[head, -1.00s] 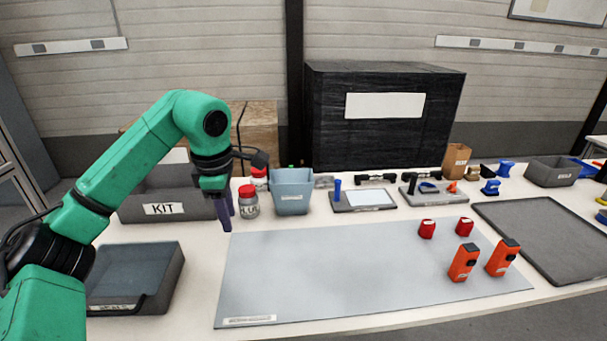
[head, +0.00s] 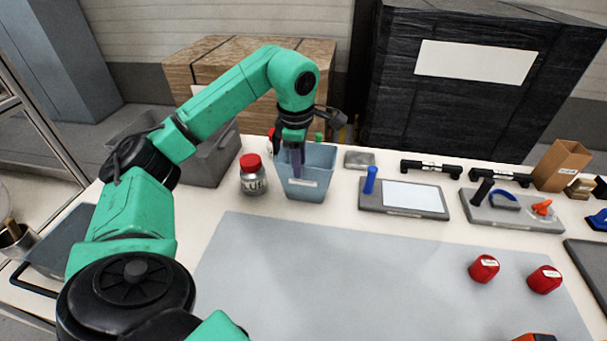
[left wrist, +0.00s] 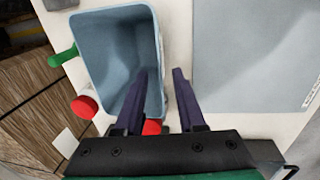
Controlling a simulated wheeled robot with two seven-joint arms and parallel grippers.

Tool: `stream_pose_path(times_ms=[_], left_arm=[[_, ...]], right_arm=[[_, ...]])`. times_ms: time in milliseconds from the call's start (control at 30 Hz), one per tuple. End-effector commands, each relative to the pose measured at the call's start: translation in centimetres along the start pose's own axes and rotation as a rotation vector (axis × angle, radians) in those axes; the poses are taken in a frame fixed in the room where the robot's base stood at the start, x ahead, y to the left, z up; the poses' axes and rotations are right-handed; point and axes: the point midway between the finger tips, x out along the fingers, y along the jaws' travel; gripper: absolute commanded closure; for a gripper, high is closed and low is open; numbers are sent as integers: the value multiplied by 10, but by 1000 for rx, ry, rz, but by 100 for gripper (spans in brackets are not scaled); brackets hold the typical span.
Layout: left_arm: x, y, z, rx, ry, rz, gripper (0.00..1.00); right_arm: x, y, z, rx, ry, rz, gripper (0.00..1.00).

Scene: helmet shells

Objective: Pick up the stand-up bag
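A brown, upright, open-topped paper container (head: 562,165), which looks like the stand-up bag, stands at the right back of the table in the head view. A small label is on its front. My left gripper (head: 296,168) is far to its left, pointing down at the blue-grey bin (head: 308,187). My right gripper is not in view.
A red-lidded jar (head: 253,178) stands left of the bin. A tablet-like board (head: 405,197) and a tool tray (head: 510,210) lie to the right. Two red pieces (head: 484,268) rest on the grey mat (head: 330,285), which is mostly clear.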

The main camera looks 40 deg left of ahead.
Motion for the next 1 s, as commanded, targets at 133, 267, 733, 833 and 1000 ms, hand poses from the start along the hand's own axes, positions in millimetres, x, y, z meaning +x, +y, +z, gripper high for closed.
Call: stream_pose_path(times_ms=[133, 267, 733, 833, 1000], left_arm=[[18, -1, 0, 1, 1, -2, 61], [43, -3, -1, 1, 2, -3, 61], [60, -2, 0, 1, -1, 2, 100], [60, -2, 0, 1, -1, 2, 100], [60, -2, 0, 1, -1, 2, 100]], right_arm=[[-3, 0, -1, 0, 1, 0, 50], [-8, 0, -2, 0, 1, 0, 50], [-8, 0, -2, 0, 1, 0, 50], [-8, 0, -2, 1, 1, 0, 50], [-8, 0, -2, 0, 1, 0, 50]])
